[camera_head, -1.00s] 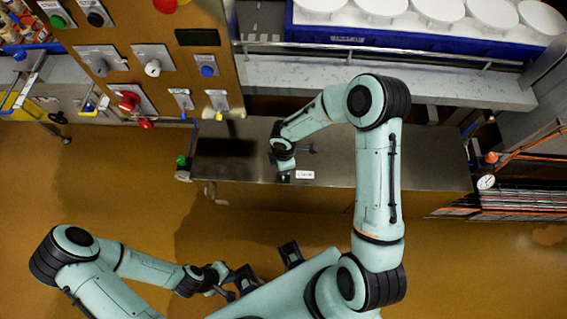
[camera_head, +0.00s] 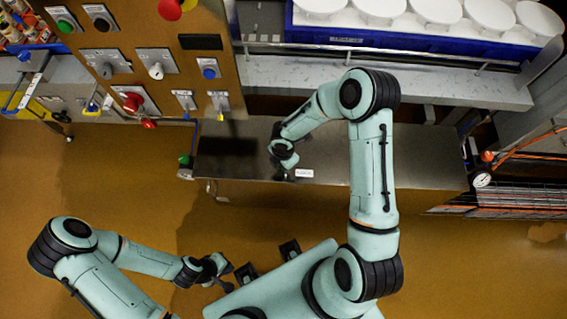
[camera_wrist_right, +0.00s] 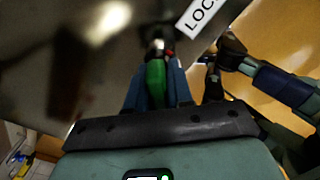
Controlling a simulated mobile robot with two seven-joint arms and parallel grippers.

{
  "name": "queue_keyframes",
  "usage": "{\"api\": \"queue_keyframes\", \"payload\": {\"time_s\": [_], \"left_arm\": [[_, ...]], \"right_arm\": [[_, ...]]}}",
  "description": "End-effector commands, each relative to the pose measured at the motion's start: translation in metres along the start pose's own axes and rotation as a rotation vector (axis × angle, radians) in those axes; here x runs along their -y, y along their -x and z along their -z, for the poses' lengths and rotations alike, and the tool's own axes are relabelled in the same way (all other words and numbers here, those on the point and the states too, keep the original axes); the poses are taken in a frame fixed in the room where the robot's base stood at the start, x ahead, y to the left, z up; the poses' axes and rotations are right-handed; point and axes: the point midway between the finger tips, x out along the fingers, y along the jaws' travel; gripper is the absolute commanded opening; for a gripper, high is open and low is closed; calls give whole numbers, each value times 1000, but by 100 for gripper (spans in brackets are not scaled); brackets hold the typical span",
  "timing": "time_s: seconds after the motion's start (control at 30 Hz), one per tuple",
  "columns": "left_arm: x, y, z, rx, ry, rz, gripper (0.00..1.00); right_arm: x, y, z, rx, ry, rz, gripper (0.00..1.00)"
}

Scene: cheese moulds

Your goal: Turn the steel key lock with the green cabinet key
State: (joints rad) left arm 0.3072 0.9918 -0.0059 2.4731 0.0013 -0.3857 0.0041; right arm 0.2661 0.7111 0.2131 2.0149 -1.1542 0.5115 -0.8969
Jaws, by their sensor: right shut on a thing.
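The green cabinet key (camera_wrist_right: 156,82) is between the fingers of my right gripper (camera_wrist_right: 157,88) in the right wrist view; the gripper is shut on it. The steel key lock (camera_wrist_right: 157,48) shows as a small round metal part at the key's far end. The key's tip is hidden, so I cannot tell how deep it sits. In the head view my right wrist hangs over the steel cabinet's front edge and hides key and lock. My left gripper (camera_head: 222,276) is low over the floor, away from the cabinet; its jaw opening is unclear.
A white label (camera_head: 304,173) is on the steel cabinet (camera_head: 400,170), beside the lock. A control panel (camera_head: 140,50) with knobs and switches stands at the left. A blue crate (camera_head: 400,42) with white moulds is behind. A gauge and orange cables are at the right.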

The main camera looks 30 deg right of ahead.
Motion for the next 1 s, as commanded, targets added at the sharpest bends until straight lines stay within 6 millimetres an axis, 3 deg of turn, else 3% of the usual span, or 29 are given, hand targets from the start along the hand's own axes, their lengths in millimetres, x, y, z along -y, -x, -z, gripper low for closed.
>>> {"api": "queue_keyframes", "payload": {"time_s": [1.0], "left_arm": [[-21,40,20,-30,-11,-10,0]], "right_arm": [[-1,2,1,-1,589,0,0]]}}
